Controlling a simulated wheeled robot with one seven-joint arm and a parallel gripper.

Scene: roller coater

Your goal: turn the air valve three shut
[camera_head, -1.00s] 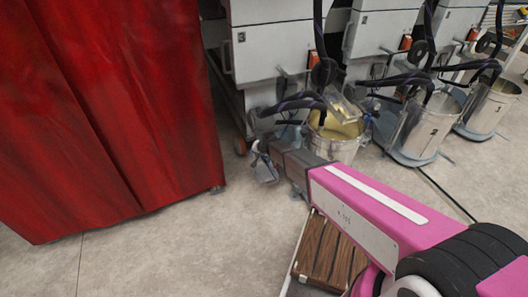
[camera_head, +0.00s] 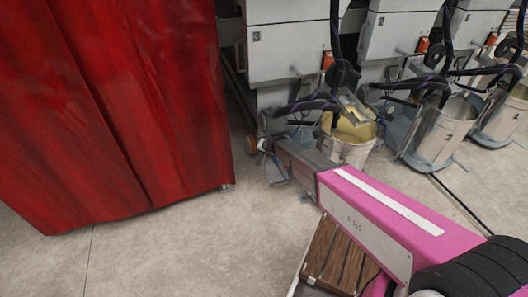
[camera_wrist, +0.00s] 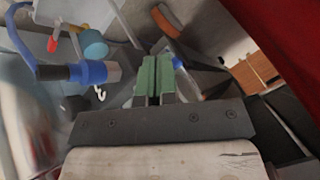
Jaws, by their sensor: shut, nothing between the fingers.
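In the wrist view my gripper (camera_wrist: 157,78) has its two green fingertips together, with nothing between them. Upper left of the fingers is a blue fitting with a grey end (camera_wrist: 82,72). Near it are a light-blue cylinder (camera_wrist: 93,44) and a small red part (camera_wrist: 76,28). All of these are apart from the fingertips in the picture. I cannot tell which part, if any, is air valve three. In the head view my arm reaches to the foot of the nearest machine; its fingertips are too small there to make out.
A red curtain-like panel (camera_head: 100,110) stands at left. Grey machine cabinets (camera_head: 285,45) line the back, with black hoses and metal buckets (camera_head: 347,138) before them. A wooden-topped box (camera_head: 338,255) is under my arm. Bare floor (camera_head: 170,245) lies in front.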

